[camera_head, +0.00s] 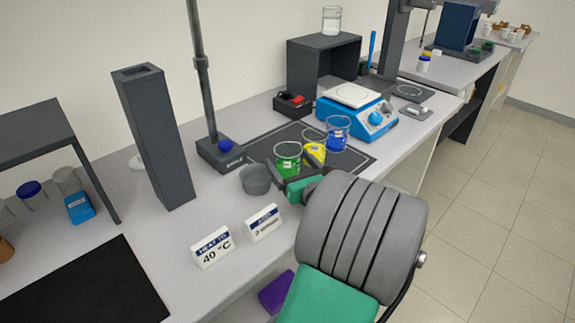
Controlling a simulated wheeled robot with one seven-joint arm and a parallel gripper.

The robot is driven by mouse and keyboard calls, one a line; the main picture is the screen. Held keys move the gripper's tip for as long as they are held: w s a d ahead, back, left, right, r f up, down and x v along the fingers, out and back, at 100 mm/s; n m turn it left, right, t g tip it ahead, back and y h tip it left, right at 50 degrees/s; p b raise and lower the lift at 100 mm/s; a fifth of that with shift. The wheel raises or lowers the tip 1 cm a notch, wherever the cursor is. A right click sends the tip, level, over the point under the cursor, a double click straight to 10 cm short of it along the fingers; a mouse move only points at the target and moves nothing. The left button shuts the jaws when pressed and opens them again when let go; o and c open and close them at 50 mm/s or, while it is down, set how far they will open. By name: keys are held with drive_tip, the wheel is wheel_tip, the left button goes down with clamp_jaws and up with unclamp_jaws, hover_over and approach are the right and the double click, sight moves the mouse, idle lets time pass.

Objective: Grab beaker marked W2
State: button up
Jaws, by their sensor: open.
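Three beakers with coloured liquid stand close together on the dark mat (350,160): a green one (288,158), a yellow one (314,153) and a blue one (337,133). A beaker of clear liquid (332,20) stands on top of the dark open-fronted box. I cannot read a W2 mark on any of them. My gripper (297,175) is open and low over the bench's front side, just in front of the green and yellow beakers. My forearm hides part of the gripper, and I cannot tell whether a finger touches a beaker.
A grey cup (255,179) stands left of my gripper. Two small signs (263,223) stand near the front edge. A stand with a tall rod (219,153) and a dark square column (156,138) rise on the left. A blue-and-white stirrer (356,110) is behind the beakers.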

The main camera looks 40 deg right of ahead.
drive_tip(key=shift+w, duration=0.3)
drive_tip(key=c, duration=1.7)
drive_tip(key=shift+c, duration=0.2)
